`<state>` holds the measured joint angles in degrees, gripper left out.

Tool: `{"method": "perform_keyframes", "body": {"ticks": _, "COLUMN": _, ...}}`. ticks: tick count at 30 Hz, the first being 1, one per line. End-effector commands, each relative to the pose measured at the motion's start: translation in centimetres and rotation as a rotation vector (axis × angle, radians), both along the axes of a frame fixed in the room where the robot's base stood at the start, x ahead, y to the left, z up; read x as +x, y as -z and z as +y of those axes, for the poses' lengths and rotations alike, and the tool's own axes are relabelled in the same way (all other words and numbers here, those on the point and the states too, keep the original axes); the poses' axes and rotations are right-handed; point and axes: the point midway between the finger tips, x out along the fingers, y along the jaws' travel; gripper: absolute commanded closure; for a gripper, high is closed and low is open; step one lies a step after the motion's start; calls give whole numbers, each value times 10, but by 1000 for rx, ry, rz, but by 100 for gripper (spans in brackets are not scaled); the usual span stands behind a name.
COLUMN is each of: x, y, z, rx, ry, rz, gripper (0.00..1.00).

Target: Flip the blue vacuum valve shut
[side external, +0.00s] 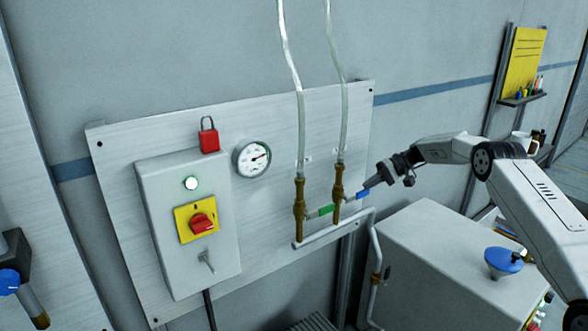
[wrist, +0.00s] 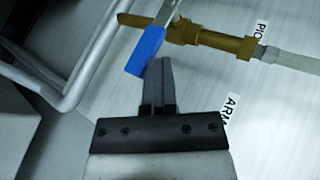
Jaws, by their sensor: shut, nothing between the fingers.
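The blue valve handle (side external: 362,195) sticks out to the right of the right-hand upright brass valve (side external: 338,190) in the side view. In the wrist view the blue handle (wrist: 146,51) lies crosswise to the brass body (wrist: 195,37), and a metal lever joins the two. My gripper (side external: 370,187) is at the outer end of the handle, coming from the right. In the wrist view my gripper (wrist: 159,64) has its fingers together and empty. Its tips are right beside the handle's lower edge. I cannot tell whether they touch.
A green handle (side external: 320,210) sits at the left-hand brass valve (side external: 299,205), close by. A pipe (side external: 330,230) runs below both valves, and clear hoses rise above. A grey switch box (side external: 187,225), gauge (side external: 252,158) and red padlock (side external: 209,138) are on the panel. A cabinet (side external: 430,260) stands lower right.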

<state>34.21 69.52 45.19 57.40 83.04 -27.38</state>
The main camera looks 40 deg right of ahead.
Motion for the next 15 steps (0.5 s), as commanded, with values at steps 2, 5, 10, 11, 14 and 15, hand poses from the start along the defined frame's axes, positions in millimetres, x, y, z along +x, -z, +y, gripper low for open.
{"method": "perform_keyframes", "body": {"ticks": 2, "x": 0, "y": -3, "z": -1, "rx": -1, "ry": 1, "rz": 2, "gripper": 100}}
{"method": "perform_keyframes", "body": {"ticks": 5, "x": 0, "y": -11, "z": -1, "rx": -1, "ry": 0, "rz": 0, "gripper": 100}}
{"method": "perform_keyframes", "body": {"ticks": 10, "x": 0, "y": -33, "z": 0, "rx": -2, "ry": 0, "rz": -3, "gripper": 100}}
{"method": "perform_keyframes", "body": {"ticks": 11, "x": 0, "y": -38, "z": 0, "rx": -1, "ry": 0, "rz": -4, "gripper": 100}}
{"method": "perform_keyframes", "body": {"ticks": 14, "x": -6, "y": -47, "z": -13, "rx": 0, "ry": 3, "rz": -3, "gripper": 100}}
{"method": "perform_keyframes", "body": {"ticks": 15, "x": -8, "y": -50, "z": -19, "rx": 0, "ry": 1, "rz": -4, "gripper": 100}}
